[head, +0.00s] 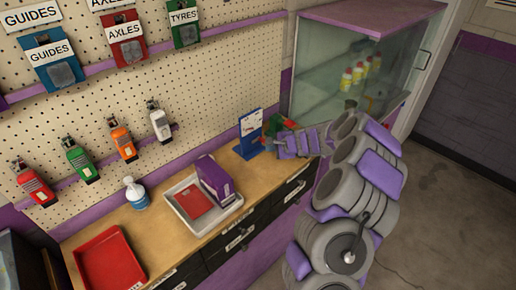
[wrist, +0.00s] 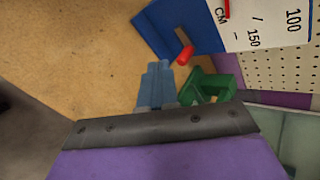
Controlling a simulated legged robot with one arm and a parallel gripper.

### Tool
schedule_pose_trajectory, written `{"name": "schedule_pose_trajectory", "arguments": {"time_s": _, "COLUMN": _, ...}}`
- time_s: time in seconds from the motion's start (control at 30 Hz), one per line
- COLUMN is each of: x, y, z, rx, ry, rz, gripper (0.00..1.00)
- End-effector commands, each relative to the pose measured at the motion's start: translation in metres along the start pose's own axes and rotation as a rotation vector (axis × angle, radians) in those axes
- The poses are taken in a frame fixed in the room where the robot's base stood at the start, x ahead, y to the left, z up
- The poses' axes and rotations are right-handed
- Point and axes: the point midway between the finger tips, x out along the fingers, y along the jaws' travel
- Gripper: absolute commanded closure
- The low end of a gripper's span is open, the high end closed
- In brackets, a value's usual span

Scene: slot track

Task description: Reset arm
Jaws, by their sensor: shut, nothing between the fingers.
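My arm, grey with purple pads, rises on the right of the head view and reaches toward the far end of the workbench. My gripper (head: 290,143) is at that end, just right of a blue stand with a white card (head: 250,130). In the wrist view the gripper (wrist: 158,78) shows as narrow blue-grey fingers, closed together with nothing held. A green piece (wrist: 208,86) is right beside the fingers, and a small red piece (wrist: 185,55) is just past their tips. I cannot tell whether the fingers touch the green piece.
The wooden bench (head: 160,226) holds a white tray (head: 186,222) with a purple box (head: 215,180) and red booklet (head: 195,201), a bottle (head: 136,194) and a red tray (head: 108,262). A glass cabinet (head: 335,75) stands behind my gripper. Floor (head: 450,220) at right is clear.

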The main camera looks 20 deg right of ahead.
Motion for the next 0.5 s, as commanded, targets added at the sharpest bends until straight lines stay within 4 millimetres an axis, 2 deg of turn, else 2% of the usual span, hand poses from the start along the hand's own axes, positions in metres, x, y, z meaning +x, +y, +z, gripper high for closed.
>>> {"name": "schedule_pose_trajectory", "arguments": {"time_s": 0.5, "x": -0.0033, "y": 0.0016, "z": -0.0026, "rx": 0.0, "ry": -0.003, "rz": -0.001, "gripper": 1.0}}
